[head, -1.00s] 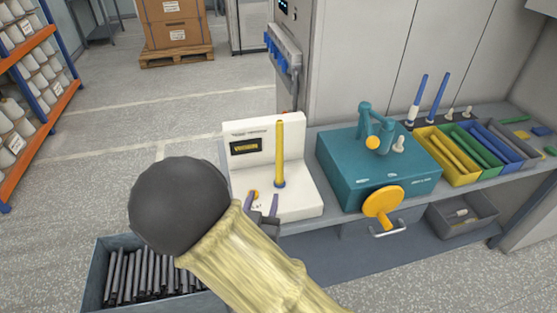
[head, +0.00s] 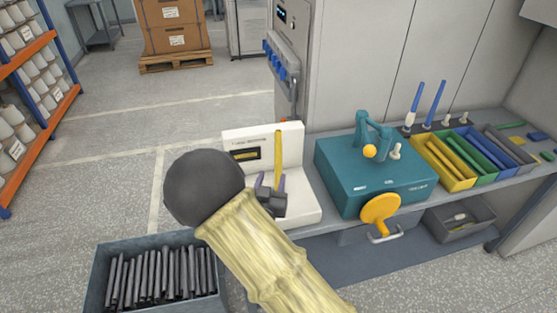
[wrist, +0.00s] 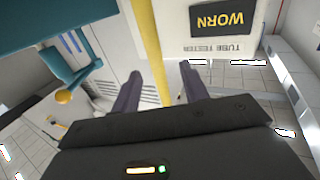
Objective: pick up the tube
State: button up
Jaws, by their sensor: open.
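The yellow tube (head: 278,148) stands upright on the white tube tester (head: 300,211), in front of its back panel. In the head view my gripper (head: 270,180) is at the tube, with one purple-grey finger on each side of it, and hides its lower part. In the wrist view the tube (wrist: 147,45) runs down between the two spread fingertips of my gripper (wrist: 160,80). The gripper is open, with a gap visible on both sides of the tube. The tester's display (wrist: 225,21) reads "WORN".
A teal box (head: 345,180) with a yellow handwheel (head: 380,208) stands right of the tester. Bins of coloured tubes (head: 445,172) and upright blue tubes (head: 436,103) are farther right. A grey crate of dark tubes (head: 103,262) is at lower left.

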aim_at(278, 167)
jog(key=shift+w+d, duration=0.1)
jog(key=shift+w, duration=0.85)
jog(key=shift+w, duration=0.1)
jog(key=w+p, duration=0.1)
jog(key=w, duration=0.1)
jog(key=w+d, duration=0.1)
jog(key=w, duration=0.1)
jog(key=shift+d+p, duration=0.2)
jog(key=shift+p, duration=0.15)
jog(key=shift+w, duration=0.45)
jog(key=shift+c, duration=0.4)
grip_shut()
